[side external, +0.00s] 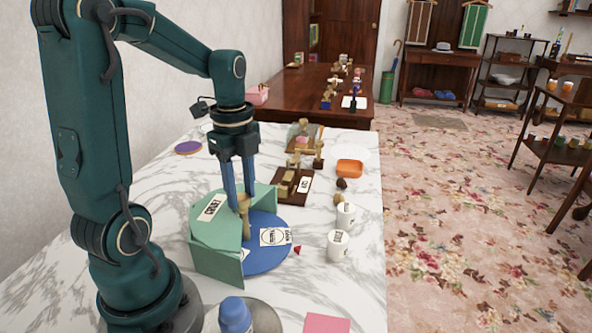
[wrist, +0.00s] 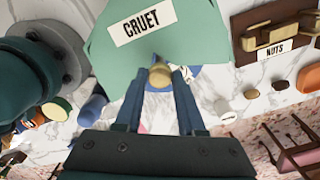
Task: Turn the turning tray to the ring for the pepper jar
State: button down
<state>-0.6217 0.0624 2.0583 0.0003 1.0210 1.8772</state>
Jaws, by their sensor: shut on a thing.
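The turning tray is a blue disc (side external: 265,254) on the marble table, partly covered by a green housing (side external: 216,262) labelled CRUET. A white card with a ring printed on it (side external: 274,237) lies on the uncovered part of the disc; its small lettering is too small to read. A brass knob (side external: 244,203) stands up from the tray at the housing's open side; it also shows in the wrist view (wrist: 160,76). My gripper (side external: 242,199) points down and is shut on the knob. In the wrist view the green housing (wrist: 150,35) hides most of the disc.
Two white labelled cups (side external: 339,246) stand right of the tray, with a small red piece (side external: 297,250) between. A dark wooden block marked NUTS (side external: 285,190) and an orange dish (side external: 350,168) are behind. A blue-capped bottle (side external: 235,315) is in front.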

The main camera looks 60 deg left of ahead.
jog(key=shift+m, duration=1.8)
jog(key=c, duration=0.5)
grip_release()
jog(key=shift+r, duration=0.1)
jog(key=shift+r, duration=2.5)
